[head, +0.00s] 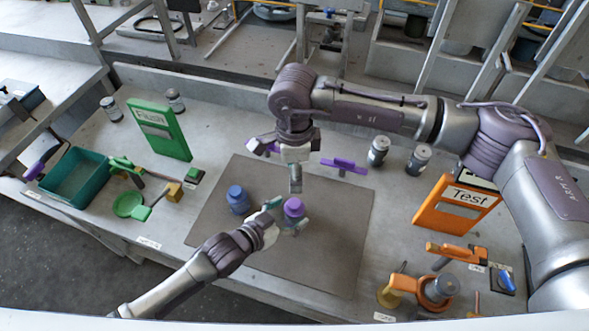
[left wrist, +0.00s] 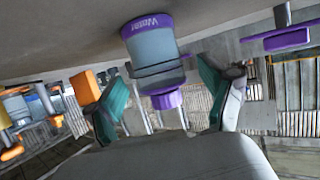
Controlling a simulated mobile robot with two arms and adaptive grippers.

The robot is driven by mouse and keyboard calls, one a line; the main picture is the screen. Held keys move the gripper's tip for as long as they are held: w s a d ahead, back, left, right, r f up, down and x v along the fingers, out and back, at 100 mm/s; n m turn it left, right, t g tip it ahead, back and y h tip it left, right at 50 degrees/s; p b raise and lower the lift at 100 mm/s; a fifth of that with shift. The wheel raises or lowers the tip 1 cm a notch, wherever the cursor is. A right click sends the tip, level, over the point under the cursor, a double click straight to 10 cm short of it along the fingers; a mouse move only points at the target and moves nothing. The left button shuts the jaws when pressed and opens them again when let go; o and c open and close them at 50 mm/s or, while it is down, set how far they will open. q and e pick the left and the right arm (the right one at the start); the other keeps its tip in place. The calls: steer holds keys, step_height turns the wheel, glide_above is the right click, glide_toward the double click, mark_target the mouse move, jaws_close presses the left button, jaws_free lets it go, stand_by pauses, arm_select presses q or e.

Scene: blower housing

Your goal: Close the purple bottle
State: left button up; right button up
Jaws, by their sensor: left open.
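The purple bottle (head: 293,208) stands upright on the dark mat (head: 335,235). In the left wrist view, which shows it upside down, the bottle (left wrist: 155,55) has a clear body, a purple band with writing at its base and a purple cap (left wrist: 166,99) at its neck; I cannot tell how tight the cap is. My left gripper (head: 285,216) is open, its teal fingers (left wrist: 165,102) on either side of the cap, apart from it. My right gripper (head: 296,178) hangs above and behind the bottle, pointing down; its finger state is unclear.
A blue bottle (head: 238,200) stands left of the purple one. A purple holder (head: 343,165) stands behind right. The mat's front right is clear.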

arm_select(q)
steer(key=v, duration=1)
steer(key=shift+f, duration=0.1)
